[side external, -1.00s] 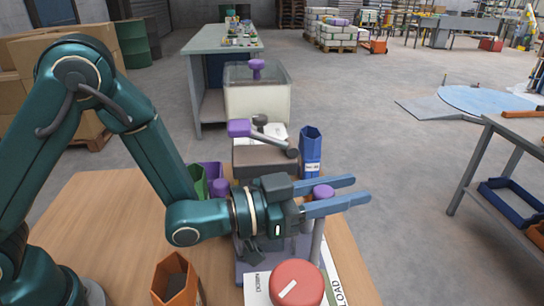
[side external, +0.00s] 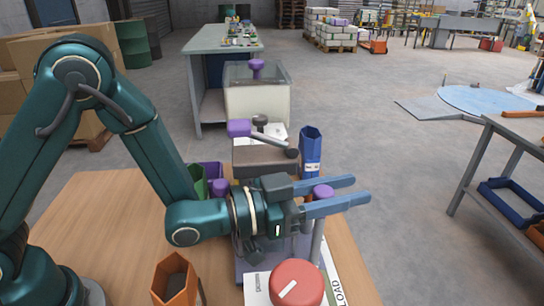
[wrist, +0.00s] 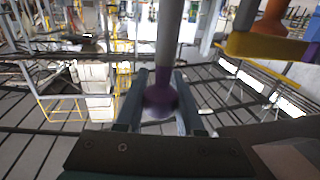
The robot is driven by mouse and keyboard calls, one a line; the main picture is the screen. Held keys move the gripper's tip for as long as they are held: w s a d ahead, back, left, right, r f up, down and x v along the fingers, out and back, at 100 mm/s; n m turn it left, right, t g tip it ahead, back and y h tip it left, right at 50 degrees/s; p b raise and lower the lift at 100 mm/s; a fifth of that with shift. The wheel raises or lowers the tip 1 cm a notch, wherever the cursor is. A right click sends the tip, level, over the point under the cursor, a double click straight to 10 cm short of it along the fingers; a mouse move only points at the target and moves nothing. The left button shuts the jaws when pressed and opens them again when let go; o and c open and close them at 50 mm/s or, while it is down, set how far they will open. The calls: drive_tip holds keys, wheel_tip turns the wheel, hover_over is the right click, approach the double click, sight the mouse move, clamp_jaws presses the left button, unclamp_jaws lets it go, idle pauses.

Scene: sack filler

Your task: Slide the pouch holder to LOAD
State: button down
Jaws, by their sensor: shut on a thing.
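My gripper (side external: 361,190) reaches across the machine from the left, its two blue-grey fingers pointing right. It is shut on a purple knob (side external: 323,191) on top of a grey upright post (side external: 317,242). In the wrist view the purple knob (wrist: 160,98) sits between the fingers, with its grey post (wrist: 169,40) running up the picture. A white strip (side external: 338,291) lettered LOAD lies at the front right, beside a round red top (side external: 296,284). My gripper hides much of the machine below, and I cannot make out the pouch holder's body clearly.
A purple-ended lever (side external: 239,128) and a blue bin (side external: 311,152) stand behind my gripper. A green bin (side external: 195,183) is left of it, and an orange bin (side external: 174,281) is at the front left. The wooden table (side external: 95,215) is bare at left.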

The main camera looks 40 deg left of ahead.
drive_tip(key=s+d, duration=0.3)
idle(0.6)
drive_tip(key=c, duration=0.5)
unclamp_jaws()
drive_tip(key=shift+s, duration=0.15)
